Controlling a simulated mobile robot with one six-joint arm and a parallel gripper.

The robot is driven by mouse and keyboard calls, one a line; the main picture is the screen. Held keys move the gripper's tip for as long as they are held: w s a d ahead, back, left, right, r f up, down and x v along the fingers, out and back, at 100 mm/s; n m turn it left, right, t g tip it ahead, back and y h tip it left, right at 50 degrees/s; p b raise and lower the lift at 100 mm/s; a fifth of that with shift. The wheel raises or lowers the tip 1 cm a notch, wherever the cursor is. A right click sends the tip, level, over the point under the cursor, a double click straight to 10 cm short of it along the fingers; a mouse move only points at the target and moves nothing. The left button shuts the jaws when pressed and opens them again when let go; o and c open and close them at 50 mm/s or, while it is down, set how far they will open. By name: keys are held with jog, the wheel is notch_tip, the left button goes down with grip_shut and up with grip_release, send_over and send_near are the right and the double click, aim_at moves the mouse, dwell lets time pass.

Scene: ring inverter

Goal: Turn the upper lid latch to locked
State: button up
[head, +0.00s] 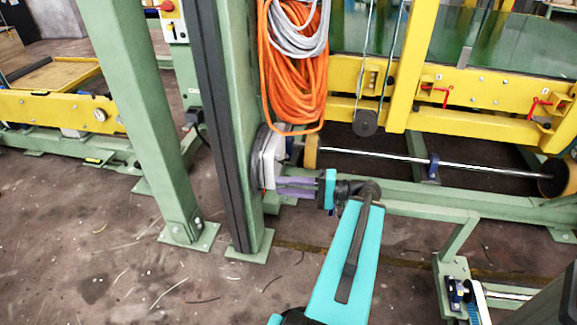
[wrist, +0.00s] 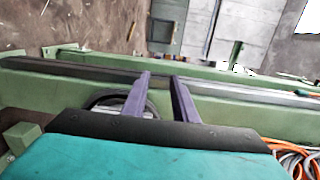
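A grey-white box with a rounded dark rim (head: 268,157) is mounted on the side of the green post, beside the hanging orange hose. Its lid latches are too small or hidden to make out. My gripper (head: 278,186) reaches left to the lower part of this box, its two purple fingers roughly level. I cannot tell whether the fingertips touch the box. In the wrist view, the fingers of my gripper (wrist: 161,77) stand apart with nothing visibly held between them. Part of the box's curved rim (wrist: 100,99) shows left of the fingers; the gripper body hides the rest.
The green post (head: 235,110) with a dark strip stands just behind the box. Coiled orange and grey hoses (head: 290,75) hang above my gripper. A yellow machine frame (head: 460,88) and a green rail (head: 470,203) lie to the right. The floor at lower left is mostly clear.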

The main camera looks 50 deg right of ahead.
jog(key=w+a+f+n+g, duration=0.3)
jog(key=a+f+g, duration=0.8)
jog(key=a+f, duration=1.3)
jog(key=s+a+f+n+g+h, duration=0.4)
jog(key=s+f, duration=0.3)
jog(key=f, duration=0.3)
jog(key=s+a+f+n+g+h, duration=0.4)
jog(key=s+f, duration=0.4)
jog(key=f, duration=0.3)
jog(key=shift+s+a+h, duration=0.15)
jog(key=shift+a+h, duration=0.55)
jog(key=shift+h, duration=0.2)
jog(key=shift+a+r, duration=0.1)
